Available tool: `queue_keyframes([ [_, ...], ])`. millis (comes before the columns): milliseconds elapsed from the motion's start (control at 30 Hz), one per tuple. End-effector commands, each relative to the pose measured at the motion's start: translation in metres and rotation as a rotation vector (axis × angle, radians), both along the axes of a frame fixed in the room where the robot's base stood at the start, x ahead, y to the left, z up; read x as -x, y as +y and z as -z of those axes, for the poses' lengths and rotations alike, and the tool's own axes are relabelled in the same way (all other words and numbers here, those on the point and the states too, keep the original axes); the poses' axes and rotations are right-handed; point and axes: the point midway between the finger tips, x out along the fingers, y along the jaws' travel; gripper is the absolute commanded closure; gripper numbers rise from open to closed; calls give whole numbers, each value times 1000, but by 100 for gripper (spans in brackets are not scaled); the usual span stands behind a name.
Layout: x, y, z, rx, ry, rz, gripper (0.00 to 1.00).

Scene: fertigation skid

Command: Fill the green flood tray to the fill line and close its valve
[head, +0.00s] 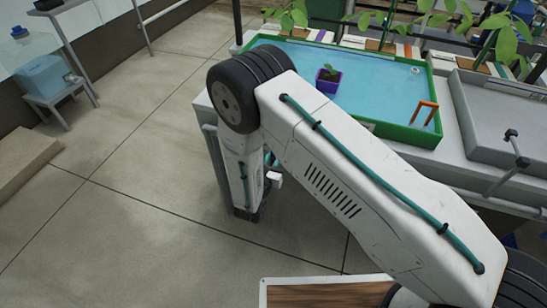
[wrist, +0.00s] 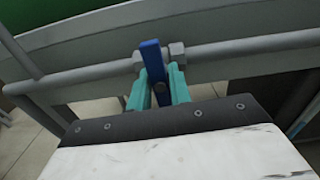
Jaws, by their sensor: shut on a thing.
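The green flood tray (head: 400,133) lies on the bench at the upper right of the head view, with blue water spread across its floor. A purple pot (head: 328,80) with a seedling stands in the water, and an orange bracket-shaped piece (head: 425,112) is at the tray's right end. I cannot make out a fill line. In the wrist view, my gripper (wrist: 159,80) has its teal fingers on either side of a blue valve lever (wrist: 151,55) and is shut on it. The lever lies crosswise to the grey pipe (wrist: 245,48). My arm hides the valve in the head view.
A grey tray (head: 480,125) sits right of the green one, with a dark-handled fitting (head: 516,145) at its front. Leafy plants and labelled boxes line the back. A blue water container (head: 42,76) stands on a stool at far left. The floor at left is open.

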Motion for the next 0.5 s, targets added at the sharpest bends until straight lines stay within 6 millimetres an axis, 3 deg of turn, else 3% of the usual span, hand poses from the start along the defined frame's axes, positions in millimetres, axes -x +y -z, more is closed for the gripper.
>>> queue_keyframes([
  [500, 0, 0, 0, -57, -20, -1, 100],
])
